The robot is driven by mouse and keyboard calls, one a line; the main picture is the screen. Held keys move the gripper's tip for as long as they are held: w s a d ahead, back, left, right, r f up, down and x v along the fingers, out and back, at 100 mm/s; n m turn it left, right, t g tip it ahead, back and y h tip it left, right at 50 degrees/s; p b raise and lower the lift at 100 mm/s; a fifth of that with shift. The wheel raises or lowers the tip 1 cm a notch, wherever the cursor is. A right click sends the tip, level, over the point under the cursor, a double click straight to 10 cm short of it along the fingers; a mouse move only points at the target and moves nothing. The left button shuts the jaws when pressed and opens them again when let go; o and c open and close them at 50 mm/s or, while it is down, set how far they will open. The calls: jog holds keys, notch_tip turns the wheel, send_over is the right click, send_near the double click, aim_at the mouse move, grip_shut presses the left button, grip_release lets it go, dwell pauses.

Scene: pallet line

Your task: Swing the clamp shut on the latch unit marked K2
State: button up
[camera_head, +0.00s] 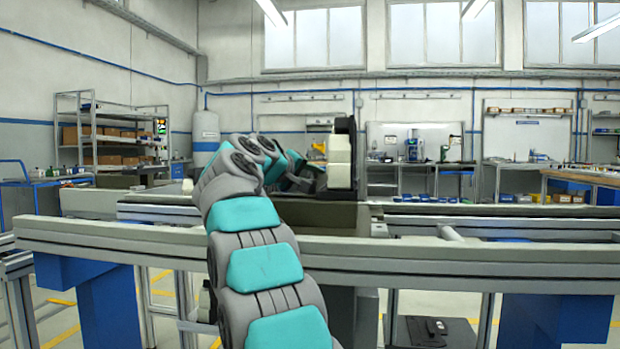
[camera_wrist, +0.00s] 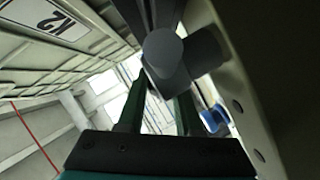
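A grey crate-like wall with a white label reading K2 (camera_wrist: 60,22) fills the upper left of the wrist view. A grey bar with a round end knob (camera_wrist: 165,48) shows at the fingertips. My gripper (camera_wrist: 162,95) has two dark green fingers standing apart, with a bright gap between them. The knob overlaps their far ends, so I cannot tell whether they grip it. In the head view my gripper (camera_head: 312,178) is small and partly hidden, close to the left of an upright dark unit with pale blocks (camera_head: 340,162). No K2 mark is readable there.
A pale plate with holes (camera_wrist: 237,105) stands close on the right of the wrist view. In the head view a long rail (camera_head: 480,250) runs across in front, under my arm. Shelves (camera_head: 115,135) and workbenches stand farther back.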

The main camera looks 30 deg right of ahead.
jog(key=o, duration=0.4)
jog(key=shift+b+v, duration=0.3)
jog(key=shift+v, duration=3.6)
